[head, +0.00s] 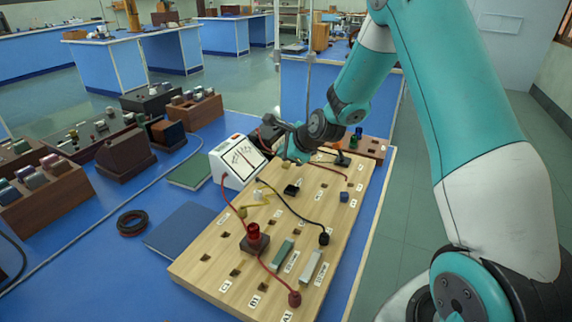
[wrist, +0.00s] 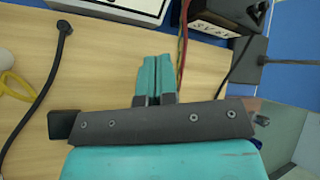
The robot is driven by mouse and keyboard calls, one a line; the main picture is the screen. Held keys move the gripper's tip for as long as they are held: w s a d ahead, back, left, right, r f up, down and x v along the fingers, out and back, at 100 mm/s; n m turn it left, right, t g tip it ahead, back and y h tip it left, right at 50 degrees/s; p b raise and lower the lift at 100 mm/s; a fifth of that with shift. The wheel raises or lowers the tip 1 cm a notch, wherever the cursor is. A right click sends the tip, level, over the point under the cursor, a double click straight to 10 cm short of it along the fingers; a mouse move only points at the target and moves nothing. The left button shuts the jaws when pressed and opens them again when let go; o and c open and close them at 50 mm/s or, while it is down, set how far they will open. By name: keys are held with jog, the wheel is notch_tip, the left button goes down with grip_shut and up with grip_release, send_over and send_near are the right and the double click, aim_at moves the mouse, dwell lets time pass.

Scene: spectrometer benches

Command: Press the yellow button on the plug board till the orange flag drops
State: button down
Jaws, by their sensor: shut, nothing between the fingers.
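The wooden plug board (head: 205,267) lies on the blue bench, with sockets, plugs and wires on it. My gripper (head: 290,158) is over its far part, close to the white meter. In the wrist view the two teal fingers (wrist: 155,78) are together with nothing between them, in front of bare wood. I cannot tell whether the tips touch the board. I cannot make out the yellow button for certain; the gripper may hide it. A small orange patch shows beside my gripper at the far end, too small to tell if it is the flag.
The white meter (head: 239,161) stands at the board's left edge, close to my gripper. Red and black leads cross the board; a red plug (head: 256,238) stands near the front. Wooden racks (head: 50,190) fill the left of the bench. A blue book (head: 180,229) lies left of the board.

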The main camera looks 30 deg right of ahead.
aim_at(285, 165)
jog(key=shift+f, duration=0.1)
jog(key=shift+f, duration=0.3)
jog(key=shift+f+b, duration=0.4)
jog(key=shift+f, duration=0.05)
dwell(0.6)
jog(key=shift+r+p, duration=0.85)
jog(key=shift+r, duration=0.1)
notch_tip(285, 165, up, 5)
jog(key=p, duration=0.4)
dwell(0.4)
